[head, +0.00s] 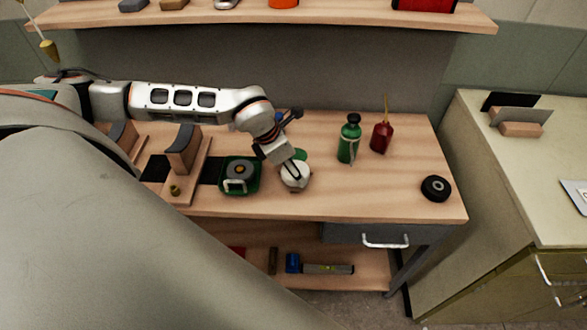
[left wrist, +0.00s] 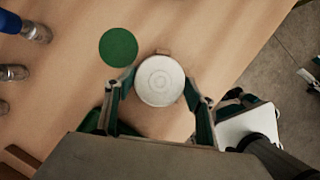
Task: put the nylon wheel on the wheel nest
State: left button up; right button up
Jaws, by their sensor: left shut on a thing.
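My left gripper (head: 294,172) is shut on a white round wheel, the nylon wheel (head: 297,180), over the workbench. In the left wrist view, the wheel (left wrist: 160,80) lies between the two fingers (left wrist: 157,95), its flat face towards the camera. A small brown edge (left wrist: 163,51) shows beside or under the wheel; I cannot tell whether they touch. A flat green disc (left wrist: 118,47) lies on the bench close to the wheel, and also shows in the head view (head: 300,154). I cannot tell which of these is the wheel nest.
A green tray (head: 224,186) with a grey round part stands left of the wheel. A green bottle (head: 348,143) and a red oil can (head: 381,138) stand behind right. A black wheel (head: 436,188) lies far right. The front right of the bench is clear.

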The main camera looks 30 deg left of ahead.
pick_arm(q)
jog(key=shift+f, duration=0.25)
jog(key=shift+f, duration=0.15)
jog(key=o, duration=1.2)
jog(key=shift+r, duration=0.35)
jog(key=v, duration=1.1)
jog(key=shift+s+a+r, duration=0.15)
jog(key=shift+s+r, duration=0.05)
jog(key=shift+r, duration=0.05)
